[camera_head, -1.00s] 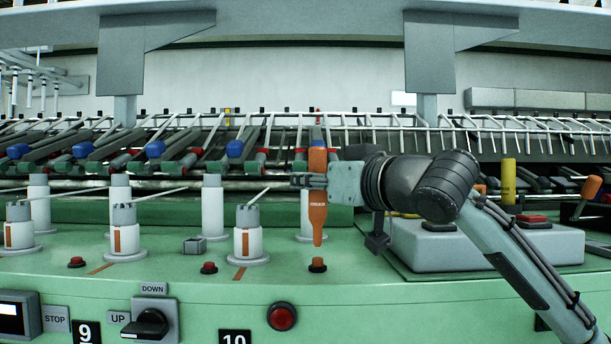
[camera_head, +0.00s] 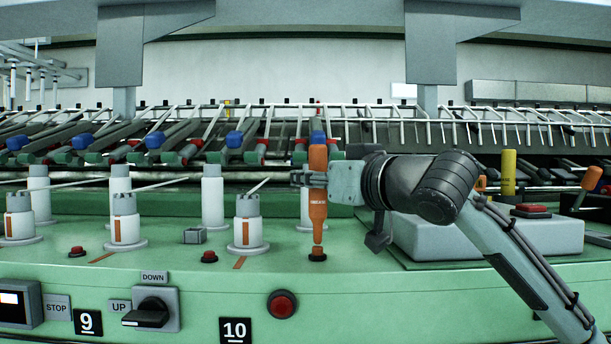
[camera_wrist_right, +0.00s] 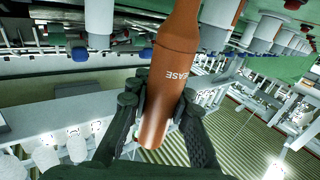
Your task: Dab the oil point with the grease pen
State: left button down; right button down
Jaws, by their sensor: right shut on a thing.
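The grease pen (camera_head: 318,203) is orange with a tapered lower end, and it is upright. My right gripper (camera_head: 309,180) is shut around its middle. In the right wrist view the pen (camera_wrist_right: 170,75) shows part of its lettering, "EASE", between the two dark fingers (camera_wrist_right: 158,112). The oil point (camera_head: 317,255) is a small dark fitting with an orange top on the green deck. It is directly under the pen's tip. The tip appears to meet its top; whether they truly touch I cannot tell. My left gripper is not in view.
White spindles (camera_head: 248,222) stand on the green deck left of the pen. Red buttons (camera_head: 209,257) and a small grey box (camera_head: 194,236) are nearby. A grey housing with a red button (camera_head: 531,211) lies right, beneath my arm. A rail with rods runs behind.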

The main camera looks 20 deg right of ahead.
dwell(0.5)
jog(key=shift+f, duration=0.25)
dwell(0.8)
notch_tip(320, 180, up, 4)
jog(key=p, duration=0.2)
jog(key=shift+f+p, duration=0.2)
jog(key=shift+p, duration=0.15)
jog(key=shift+f, duration=0.1)
notch_tip(320, 180, down, 3)
jog(key=shift+r+b, duration=0.1)
jog(key=shift+b, duration=0.65)
